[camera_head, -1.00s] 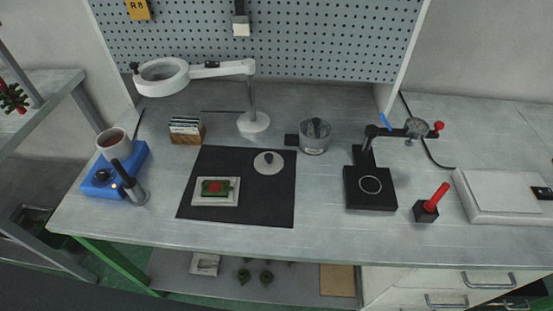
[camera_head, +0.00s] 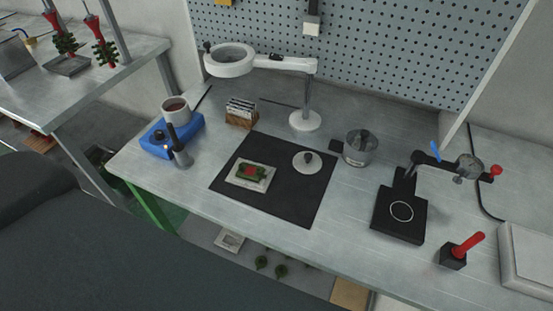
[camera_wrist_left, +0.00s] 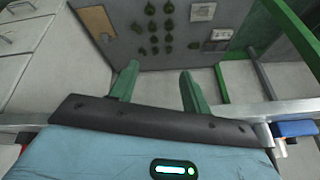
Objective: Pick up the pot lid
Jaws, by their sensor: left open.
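The pot lid (camera_head: 308,162), a pale round disc with a dark knob, lies on the black mat (camera_head: 284,203) in the head view, near the mat's right back corner. The white pot (camera_head: 175,108) stands open on a blue heater (camera_head: 160,141) to the left, with brown wax inside. My left gripper (camera_wrist_left: 158,78) shows in the left wrist view with its two green fingers apart and nothing between them. It is not visible in the head view and is away from the lid. My right gripper is in neither view.
A white square plate with a green and red piece (camera_head: 250,173) lies on the mat left of the lid. A black gauge stand (camera_head: 398,222) stands right. Green pieces (camera_wrist_left: 167,25) lie on the lower shelf.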

